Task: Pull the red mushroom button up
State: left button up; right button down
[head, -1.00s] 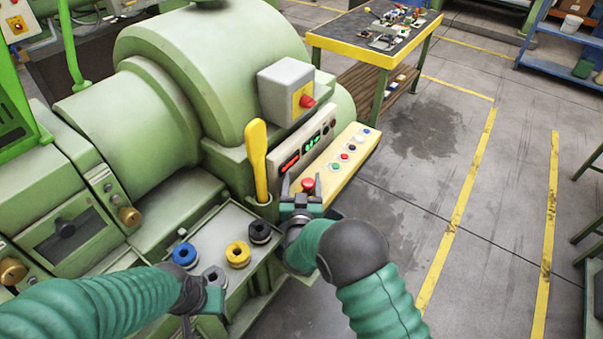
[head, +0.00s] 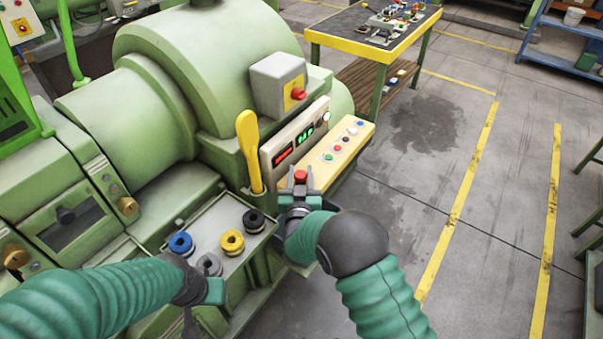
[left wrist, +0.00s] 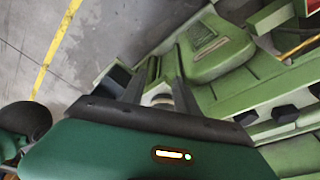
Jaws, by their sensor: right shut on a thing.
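The red mushroom button (head: 300,176) stands at the near left end of the yellow-edged control panel (head: 335,157) on the green machine. My right gripper (head: 299,184) comes from the near side with its fingers on either side of the button, shut on it. The red cap shows between the fingertips; the stem is hidden. My left gripper (head: 206,291) hangs over the front of the spool tray, its fingers mostly hidden in the head view. In the left wrist view its two fingers (left wrist: 157,85) are apart, with a pale round thing beyond the gap.
Blue (head: 181,243), yellow (head: 232,242), black (head: 253,220) and grey (head: 209,265) spools sit on the tray. A yellow handle (head: 249,150) stands just left of the panel. A grey box with a red knob (head: 298,94) is above. The floor at right is open.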

jog(key=shift+a, duration=0.1)
dwell(0.5)
jog(key=shift+r, duration=0.65)
jog(key=c, duration=0.9)
grip_release()
jog(key=shift+c, duration=0.2)
jog(key=shift+f, duration=0.15)
